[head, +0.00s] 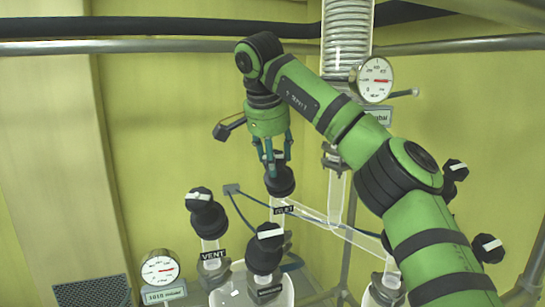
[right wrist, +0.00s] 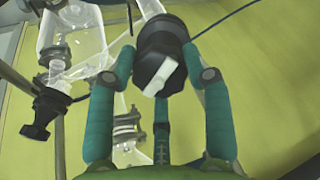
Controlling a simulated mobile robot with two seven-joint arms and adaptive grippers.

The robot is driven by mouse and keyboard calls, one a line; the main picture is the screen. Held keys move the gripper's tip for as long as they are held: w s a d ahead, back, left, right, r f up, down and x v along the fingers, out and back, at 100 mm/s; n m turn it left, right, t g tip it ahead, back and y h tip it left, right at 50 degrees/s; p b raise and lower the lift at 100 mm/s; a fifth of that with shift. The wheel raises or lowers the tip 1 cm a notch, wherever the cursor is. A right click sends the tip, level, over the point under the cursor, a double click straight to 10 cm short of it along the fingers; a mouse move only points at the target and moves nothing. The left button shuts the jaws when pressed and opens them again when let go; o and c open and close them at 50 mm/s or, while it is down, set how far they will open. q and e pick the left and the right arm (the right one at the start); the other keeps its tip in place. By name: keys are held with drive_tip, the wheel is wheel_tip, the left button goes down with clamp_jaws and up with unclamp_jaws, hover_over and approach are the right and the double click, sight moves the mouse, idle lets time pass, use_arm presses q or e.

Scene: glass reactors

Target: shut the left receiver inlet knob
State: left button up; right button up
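A black knob with a white bar (head: 280,181) sits on a glass neck above a small tag (head: 284,210) that seems to read INLET. My right gripper (head: 271,160) points down at this knob from above. In the right wrist view the same knob (right wrist: 166,66) lies between the fingertips of my right gripper (right wrist: 159,58), its white bar tilted. The teal fingers are spread, with a gap showing at the left of the knob; contact at the right is unclear. My left gripper is not in view.
A VENT knob (head: 207,214) and another black knob (head: 266,247) stand close by on the left vessel. A gauge (head: 160,268) is at lower left. Glass tubing (head: 330,222) runs rightward, with a coil condenser (head: 347,40) behind my arm. More knobs (head: 488,248) are at right.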

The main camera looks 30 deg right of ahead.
drive_tip(key=shift+c, duration=0.7)
drive_tip(key=shift+m, duration=0.3)
